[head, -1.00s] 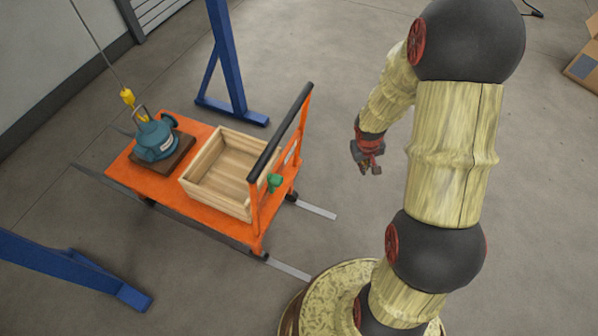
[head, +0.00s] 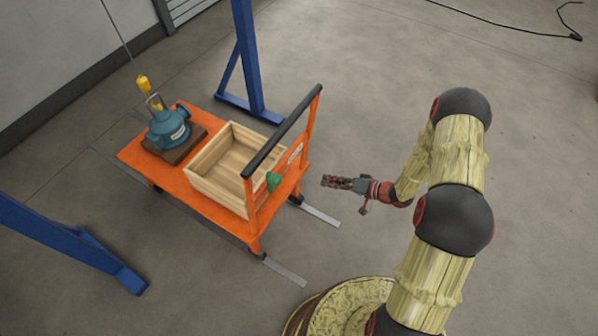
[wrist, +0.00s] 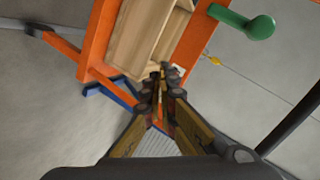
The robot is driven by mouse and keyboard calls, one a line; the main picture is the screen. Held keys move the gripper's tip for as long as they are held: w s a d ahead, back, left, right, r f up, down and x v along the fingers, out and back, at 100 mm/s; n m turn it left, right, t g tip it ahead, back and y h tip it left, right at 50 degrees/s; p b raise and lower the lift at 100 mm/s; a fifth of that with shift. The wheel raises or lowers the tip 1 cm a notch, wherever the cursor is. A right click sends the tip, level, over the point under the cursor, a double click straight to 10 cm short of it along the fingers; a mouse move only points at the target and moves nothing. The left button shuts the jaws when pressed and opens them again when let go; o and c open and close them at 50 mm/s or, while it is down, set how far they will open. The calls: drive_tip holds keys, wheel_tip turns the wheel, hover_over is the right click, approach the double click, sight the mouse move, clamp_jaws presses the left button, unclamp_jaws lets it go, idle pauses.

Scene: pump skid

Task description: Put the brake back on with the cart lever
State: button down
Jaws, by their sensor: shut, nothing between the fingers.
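The orange cart (head: 183,192) stands left of centre in the head view, with its push handle (head: 283,133) on the right end. A green lever (head: 273,181) sits on the handle frame, and it shows large at the upper right of the wrist view (wrist: 242,22). My gripper (head: 324,181) is right of the lever in the head view, apart from it, with its fingers pointing left toward the cart. In the wrist view the fingers (wrist: 160,92) meet at their tips and hold nothing. I cannot tell whether the brake is on.
A wooden crate (head: 196,177) and a teal pump (head: 167,130) on a brown block ride on the cart. A yellow hook (head: 143,84) hangs at the pump. Blue frame legs (head: 245,60) stand behind and at lower left (head: 75,240).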

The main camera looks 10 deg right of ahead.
wheel_tip(320, 180, up, 10)
drive_tip(key=s+a+m+y, duration=0.1)
drive_tip(key=a+m+y, duration=0.1)
drive_tip(key=y, duration=0.2)
drive_tip(key=shift+a+f, duration=0.2)
drive_tip(key=shift+s+a, duration=0.1)
drive_tip(key=w+a+b, duration=0.1)
drive_tip(key=a+b, duration=0.3)
drive_tip(key=a, duration=0.7)
drive_tip(key=shift+w+a+f, duration=0.2)
drive_tip(key=shift+w+f, duration=0.1)
drive_tip(key=shift+f, duration=0.15)
drive_tip(key=shift+s+a+r+n+p, duration=0.15)
drive_tip(key=shift+s+n+p, duration=0.1)
drive_tip(key=shift+n+p, duration=0.1)
